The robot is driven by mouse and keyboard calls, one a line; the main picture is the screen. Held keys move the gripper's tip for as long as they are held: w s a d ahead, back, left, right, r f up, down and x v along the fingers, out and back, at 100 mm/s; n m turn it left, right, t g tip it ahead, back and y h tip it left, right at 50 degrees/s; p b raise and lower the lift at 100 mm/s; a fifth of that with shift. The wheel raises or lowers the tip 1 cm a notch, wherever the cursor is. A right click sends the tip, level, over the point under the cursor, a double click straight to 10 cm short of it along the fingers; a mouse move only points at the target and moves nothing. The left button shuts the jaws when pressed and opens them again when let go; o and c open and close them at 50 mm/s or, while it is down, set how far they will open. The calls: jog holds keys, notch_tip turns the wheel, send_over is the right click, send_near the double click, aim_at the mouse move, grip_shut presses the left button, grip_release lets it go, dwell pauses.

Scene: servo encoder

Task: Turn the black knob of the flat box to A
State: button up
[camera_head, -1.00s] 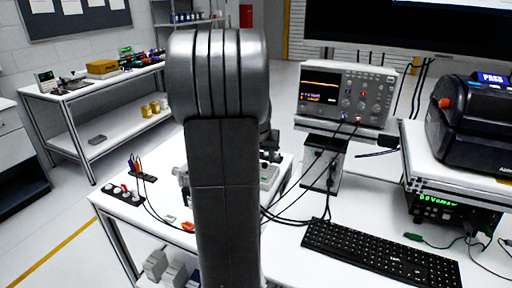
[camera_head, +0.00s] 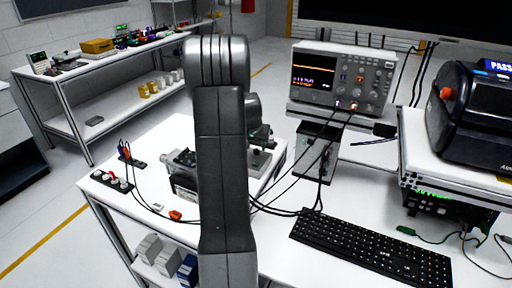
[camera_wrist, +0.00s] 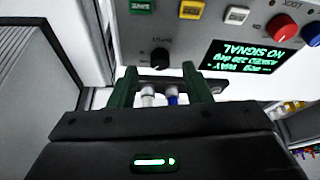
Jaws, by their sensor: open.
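In the wrist view the grey front of the flat box (camera_wrist: 138,30) fills the upper part, seen upside down. It carries a black knob (camera_wrist: 160,56) and a green-lettered screen (camera_wrist: 250,56) reading NO SIGNAL. The small marks by the knob are too blurred for me to tell its setting. My gripper (camera_wrist: 158,74) is open, with one dark green finger on each side below the knob. The knob shows between and just beyond the fingertips; I cannot see contact. In the head view my arm hides the gripper and most of this spot.
Green (camera_wrist: 142,6), yellow (camera_wrist: 191,9) and white (camera_wrist: 237,14) buttons and a red knob (camera_wrist: 282,27) sit on the same panel. In the head view an oscilloscope (camera_head: 342,76), a keyboard (camera_head: 372,248) and loose cables share the white bench.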

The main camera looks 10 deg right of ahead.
aim_at(257, 152)
jog(key=shift+x, duration=1.3)
grip_shut()
